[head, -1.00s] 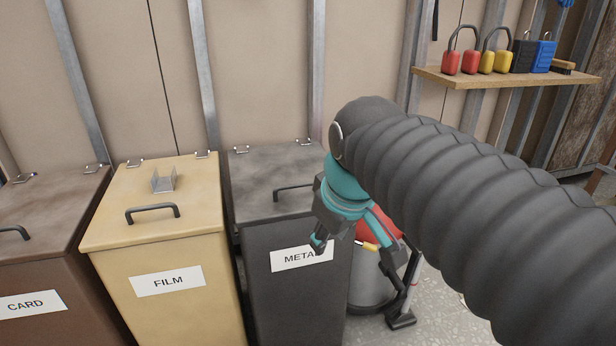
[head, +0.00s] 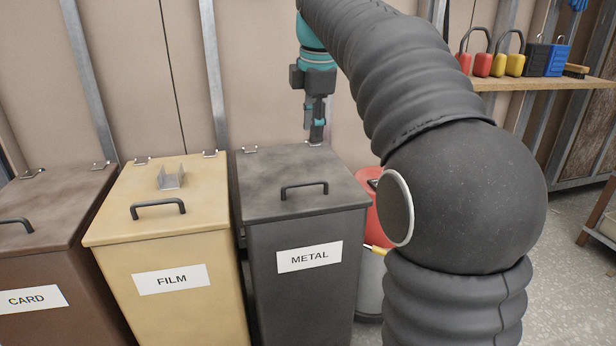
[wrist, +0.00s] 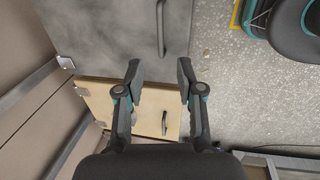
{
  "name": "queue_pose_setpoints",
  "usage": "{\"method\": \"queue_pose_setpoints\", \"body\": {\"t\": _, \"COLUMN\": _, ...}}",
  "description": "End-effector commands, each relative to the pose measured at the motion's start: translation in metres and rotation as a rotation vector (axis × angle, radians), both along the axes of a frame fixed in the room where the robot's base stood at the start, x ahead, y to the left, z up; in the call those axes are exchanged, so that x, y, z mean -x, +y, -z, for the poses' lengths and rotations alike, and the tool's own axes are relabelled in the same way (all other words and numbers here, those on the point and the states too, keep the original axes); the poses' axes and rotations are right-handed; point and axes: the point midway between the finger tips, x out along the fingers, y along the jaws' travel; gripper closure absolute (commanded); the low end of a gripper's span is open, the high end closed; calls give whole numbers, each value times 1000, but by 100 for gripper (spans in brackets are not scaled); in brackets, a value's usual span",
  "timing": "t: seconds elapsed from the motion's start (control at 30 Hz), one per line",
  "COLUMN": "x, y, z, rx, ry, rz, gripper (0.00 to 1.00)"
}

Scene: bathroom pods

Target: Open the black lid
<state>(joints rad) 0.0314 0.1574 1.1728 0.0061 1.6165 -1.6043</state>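The black lid (head: 262,178) is the dark grey top of the bin labelled METAL, and it lies shut. Its dark bar handle (head: 304,188) is near the front edge, with hinges at the back. The lid (wrist: 100,28) and handle (wrist: 161,28) also show at the top of the wrist view. My gripper (head: 317,138) hangs fingers down over the back right of the lid, apart from the handle. In the wrist view my gripper (wrist: 158,72) has its two fingers spread with nothing between them.
The yellow FILM bin (head: 118,230) stands left, with a small metal bracket (head: 171,180) on its lid. A brown CARD bin (head: 60,240) is further left. A red-topped container (head: 370,222) stands right. A wall shelf (head: 545,83) holds padlocks and a brush.

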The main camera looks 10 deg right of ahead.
Motion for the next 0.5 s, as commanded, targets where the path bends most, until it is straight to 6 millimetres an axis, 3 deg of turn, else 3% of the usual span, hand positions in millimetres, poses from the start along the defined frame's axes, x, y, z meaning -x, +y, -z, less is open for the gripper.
{"method": "queue_pose_setpoints", "body": {"t": 0.5, "x": -17, "y": 0, "z": 93, "rx": 0, "ry": 2, "rz": 2, "gripper": 63}}
